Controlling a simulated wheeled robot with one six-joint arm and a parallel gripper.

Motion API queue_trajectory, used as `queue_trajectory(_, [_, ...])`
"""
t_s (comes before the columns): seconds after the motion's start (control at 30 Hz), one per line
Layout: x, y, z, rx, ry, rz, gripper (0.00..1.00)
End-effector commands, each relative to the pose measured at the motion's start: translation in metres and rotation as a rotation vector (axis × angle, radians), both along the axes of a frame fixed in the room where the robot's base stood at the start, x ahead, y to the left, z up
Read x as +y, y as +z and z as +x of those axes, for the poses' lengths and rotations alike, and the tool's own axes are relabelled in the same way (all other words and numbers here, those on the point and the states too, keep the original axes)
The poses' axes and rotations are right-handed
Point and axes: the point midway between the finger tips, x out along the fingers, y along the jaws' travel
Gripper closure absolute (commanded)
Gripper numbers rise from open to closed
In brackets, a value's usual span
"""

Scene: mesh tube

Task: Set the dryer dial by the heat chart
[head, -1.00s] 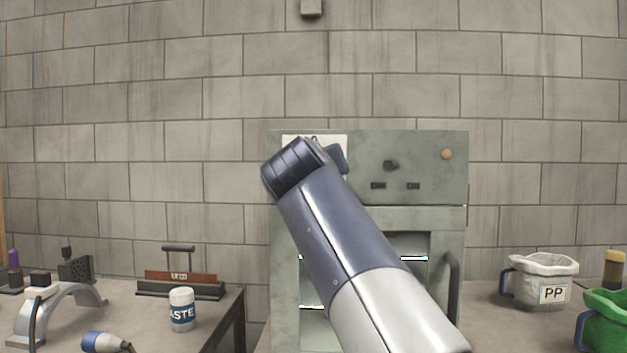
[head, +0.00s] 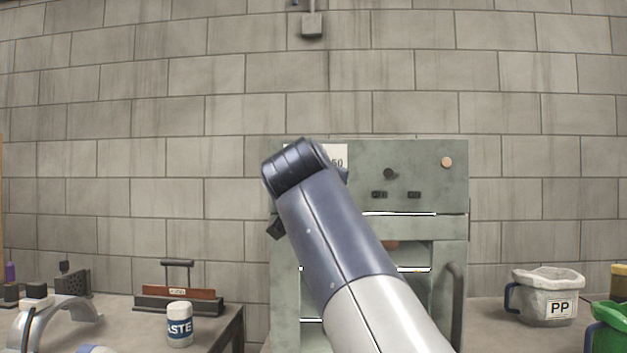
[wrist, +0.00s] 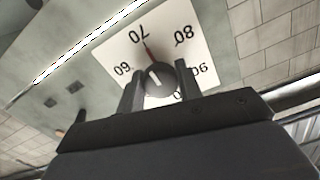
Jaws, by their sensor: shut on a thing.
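The dryer (head: 425,180) is a grey-green cabinet against the wall. Its dial knob (wrist: 160,82) is dark and round with a white mark, on a white scale plate (wrist: 210,50) numbered 60, 70, 80 and 90. A red line (wrist: 148,48) runs from the knob to near the 70. My gripper (wrist: 158,88) is shut on the knob, one finger on each side. In the head view my arm hides the knob and gripper; part of the plate with a 50 shows beside it (head: 338,162). I cannot make out a heat chart.
A second dark knob (head: 390,173), two black switches and an orange button (head: 447,162) are on the panel. A door handle (head: 455,300) is below.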

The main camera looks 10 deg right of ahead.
Motion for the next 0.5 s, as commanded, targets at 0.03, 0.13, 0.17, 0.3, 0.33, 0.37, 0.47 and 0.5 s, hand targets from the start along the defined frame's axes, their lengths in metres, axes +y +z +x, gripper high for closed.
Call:
queue_trajectory(0.03, [0.0001,-0.0027,0.0011,0.005,-0.001,0.005,0.89])
queue_trajectory(0.13, [0.0001,-0.0026,0.0010,0.004,-0.001,0.008,0.89])
queue_trajectory(0.17, [0.0001,-0.0026,0.0010,0.004,-0.001,0.008,0.89])
queue_trajectory(0.3, [0.0001,-0.0026,0.0010,0.004,-0.001,0.007,0.89])
queue_trajectory(0.33, [0.0000,-0.0026,0.0011,0.004,-0.001,0.007,0.89])
queue_trajectory(0.37, [0.0001,-0.0026,0.0010,0.004,-0.001,0.007,0.89])
queue_trajectory(0.47, [0.0001,-0.0025,0.0010,0.004,-0.001,0.007,0.61])
queue_trajectory(0.5, [0.0000,-0.0023,0.0009,0.004,-0.001,0.006,0.58])
